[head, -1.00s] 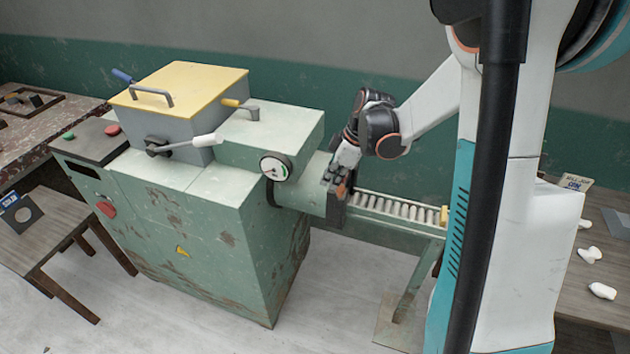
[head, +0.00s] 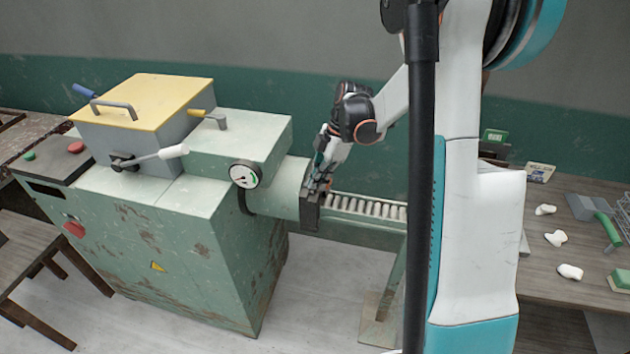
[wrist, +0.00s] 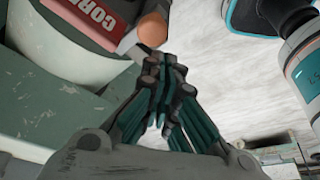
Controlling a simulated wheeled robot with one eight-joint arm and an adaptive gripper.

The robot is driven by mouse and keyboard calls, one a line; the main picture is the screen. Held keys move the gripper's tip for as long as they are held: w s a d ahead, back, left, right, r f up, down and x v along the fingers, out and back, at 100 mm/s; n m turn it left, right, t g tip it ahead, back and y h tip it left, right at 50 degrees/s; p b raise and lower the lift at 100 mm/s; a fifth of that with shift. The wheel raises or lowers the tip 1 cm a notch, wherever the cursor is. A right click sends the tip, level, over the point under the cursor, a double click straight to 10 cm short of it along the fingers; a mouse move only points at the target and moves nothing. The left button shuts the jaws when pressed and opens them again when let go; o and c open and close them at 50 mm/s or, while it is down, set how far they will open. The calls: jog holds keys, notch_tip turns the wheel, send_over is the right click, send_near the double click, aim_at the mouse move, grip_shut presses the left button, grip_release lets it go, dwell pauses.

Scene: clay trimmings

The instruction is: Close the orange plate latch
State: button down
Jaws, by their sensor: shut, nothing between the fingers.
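The orange latch end (wrist: 153,30) shows in the wrist view as a rounded orange knob on a grey and dark fitting, beside a red label with white letters (wrist: 97,20). My gripper (wrist: 163,72) is shut and empty, its fingertips just below the knob in the picture; I cannot tell whether they touch it. In the head view my gripper (head: 319,182) is at the dark end plate (head: 309,211) of the green machine's barrel (head: 277,187). The orange latch is not clearly visible there, and the gripper covers part of the plate.
A roller conveyor (head: 367,208) runs right from the end plate. The green machine (head: 190,240) with its yellow-lidded hopper (head: 150,97) fills the left. A wooden table (head: 545,265) with white clay pieces (head: 556,238) stands at the right. Pale floor lies in front.

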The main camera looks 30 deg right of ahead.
jog(key=shift+w+d, duration=0.1)
jog(key=shift+d, duration=0.2)
jog(key=shift+r, duration=0.1)
dwell(0.5)
